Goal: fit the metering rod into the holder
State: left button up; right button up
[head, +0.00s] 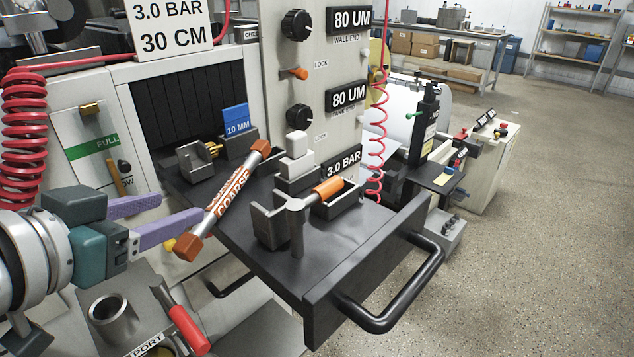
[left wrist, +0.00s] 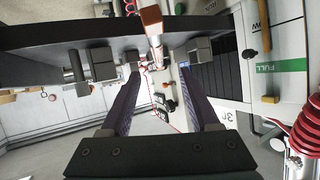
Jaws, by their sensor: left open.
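The metering rod (head: 225,197), white with orange "COARSE" lettering and brown end caps, lies slanted across the left part of the black drawer, its near end past the edge. Its brown end shows at the top of the left wrist view (left wrist: 152,20). My left gripper (head: 178,210) is open, its purple fingers pointing at the rod's near half. In the left wrist view the open fingers (left wrist: 158,74) stand either side of the rod's line; I cannot tell whether they touch it. Grey brackets (head: 268,226) and (head: 194,163) stand on the drawer; which is the holder is unclear. My right gripper is out of view.
The drawer (head: 350,265) has a black front handle (head: 400,310). A grey post (head: 297,230) and an orange-handled piece (head: 328,188) stand on it. A blue "10 MM" block (head: 236,120) is at the back. A red-handled tool (head: 188,328) and metal cup (head: 113,318) lie lower left.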

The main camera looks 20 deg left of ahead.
aim_at(223, 194)
pick_arm(q)
jog(key=shift+w+f, duration=0.5)
jog(key=shift+f, duration=0.1)
jog(key=x, duration=0.3)
jog(key=shift+w+r, duration=0.1)
jog(key=shift+w, duration=0.1)
jog(key=shift+d+x, duration=0.1)
jog(key=shift+x, duration=1.4)
jog(key=shift+d+x, duration=0.15)
jog(key=shift+x, duration=1.35)
jog(key=shift+r, duration=0.1)
grip_shut()
